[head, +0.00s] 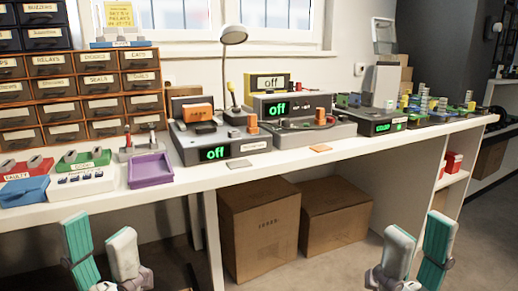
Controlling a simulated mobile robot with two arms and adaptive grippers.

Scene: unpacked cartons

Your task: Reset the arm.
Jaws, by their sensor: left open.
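My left gripper (98,228) is at the lower left of the head view, in front of the white bench. Its two teal-and-white fingers point up and stand apart, with nothing between them. My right gripper (419,226) is at the lower right, also with its fingers pointing up and apart. It holds nothing. Both grippers look clear of the bench top. Most of both arms is out of view.
The white bench (330,160) carries grey devices with green "off" displays (215,154), a purple tray (150,169), a blue bin (25,190) and a lamp (233,35). Brown drawers (100,85) stand at the left. Cardboard boxes (258,225) sit under the bench.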

